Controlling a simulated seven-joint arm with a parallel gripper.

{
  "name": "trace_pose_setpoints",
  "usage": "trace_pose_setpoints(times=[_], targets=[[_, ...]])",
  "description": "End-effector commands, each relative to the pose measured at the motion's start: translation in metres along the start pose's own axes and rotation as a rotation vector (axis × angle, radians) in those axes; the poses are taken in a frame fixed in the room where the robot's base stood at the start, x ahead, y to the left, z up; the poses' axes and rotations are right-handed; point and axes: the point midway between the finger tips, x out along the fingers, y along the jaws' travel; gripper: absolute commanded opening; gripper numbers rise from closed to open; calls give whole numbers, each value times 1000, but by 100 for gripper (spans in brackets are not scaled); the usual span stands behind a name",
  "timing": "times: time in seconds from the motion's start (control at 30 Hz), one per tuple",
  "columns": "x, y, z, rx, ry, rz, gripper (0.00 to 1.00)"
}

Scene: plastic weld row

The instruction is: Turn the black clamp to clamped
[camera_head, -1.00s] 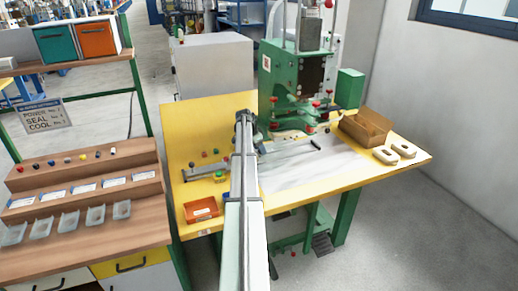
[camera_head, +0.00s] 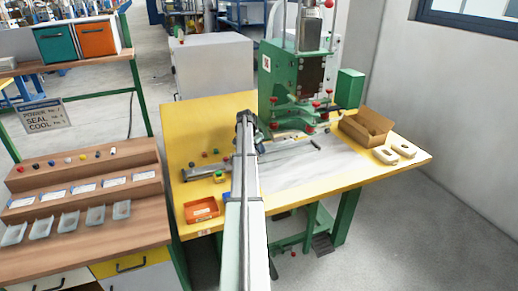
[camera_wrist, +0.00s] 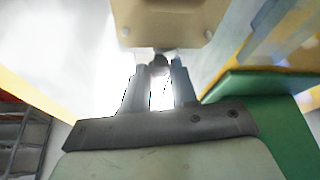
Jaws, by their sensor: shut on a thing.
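My gripper (camera_wrist: 161,75) shows in the wrist view, with its two grey fingers close together on a small dark rounded part, which I take to be the black clamp (camera_wrist: 160,62). Bright glare hides most of its shape and its angle. In the head view my arm reaches over the yellow bench and hides the fingertips and whatever they hold. The green press (camera_head: 293,80) stands on the bench just to the right of the end of my arm.
The yellow bench (camera_head: 375,172) carries a cardboard box (camera_head: 366,127), two pale oblong parts (camera_head: 395,153) and an orange tray (camera_head: 201,209). A grey bar with a rod (camera_head: 292,150) lies in front of the press. A wooden rack (camera_head: 85,180) stands at left.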

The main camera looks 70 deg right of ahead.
Motion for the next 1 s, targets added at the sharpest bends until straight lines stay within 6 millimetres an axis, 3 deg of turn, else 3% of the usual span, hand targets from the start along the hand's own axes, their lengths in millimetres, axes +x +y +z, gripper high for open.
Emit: trace_pose_setpoints(times=[1.0], targets=[[1,8,-4,-774,0,-323,0]])
